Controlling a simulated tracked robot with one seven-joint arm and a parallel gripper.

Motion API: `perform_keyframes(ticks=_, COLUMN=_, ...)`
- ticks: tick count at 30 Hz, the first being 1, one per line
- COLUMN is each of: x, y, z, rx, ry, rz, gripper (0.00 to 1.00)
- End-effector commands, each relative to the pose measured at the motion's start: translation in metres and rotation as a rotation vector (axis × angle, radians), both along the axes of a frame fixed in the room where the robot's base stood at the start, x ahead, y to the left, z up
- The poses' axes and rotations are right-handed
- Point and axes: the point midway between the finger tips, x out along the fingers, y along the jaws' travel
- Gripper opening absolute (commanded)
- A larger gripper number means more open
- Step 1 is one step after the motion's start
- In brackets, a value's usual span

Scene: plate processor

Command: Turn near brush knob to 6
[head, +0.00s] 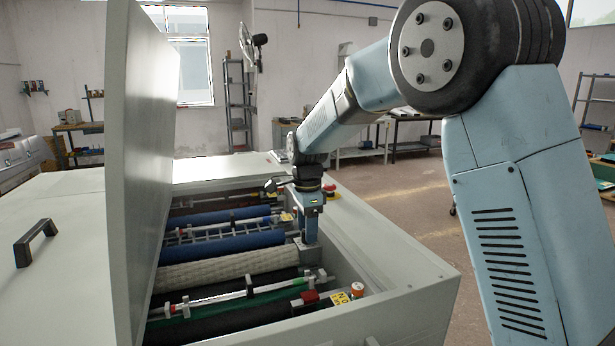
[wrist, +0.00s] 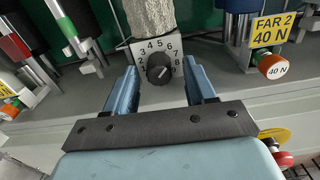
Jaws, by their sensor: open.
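A black round brush knob (wrist: 158,68) sits on a pale dial plate (wrist: 141,47) with numbers running from 1 to 8 around it, at the end of a light textured brush roller (wrist: 152,16). A pale mark on the knob slants up to the right; the exact number it points at is hard to read. My gripper (wrist: 161,88) is open, with one blue finger on each side of the knob and visible space between. In the head view my gripper (head: 309,232) points down into the machine at the right end of the light roller (head: 215,271); the knob is hidden there.
A red button (wrist: 284,159) is at lower right. The raised lid (head: 140,150) stands left of the open bay, and blue rollers (head: 215,246) lie behind.

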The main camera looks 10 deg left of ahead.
Motion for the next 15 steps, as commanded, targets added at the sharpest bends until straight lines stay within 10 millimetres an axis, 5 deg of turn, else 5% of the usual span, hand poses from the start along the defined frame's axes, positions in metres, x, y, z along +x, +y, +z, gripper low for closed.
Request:
perform_keyframes(ticks=7, x=0.000, y=0.001, z=0.000, rx=0.000, ry=0.000, rz=-0.236, gripper=0.55)
perform_keyframes(ticks=15, x=0.001, y=0.001, z=0.046, rx=0.003, ry=-0.002, rz=-0.237, gripper=0.55)
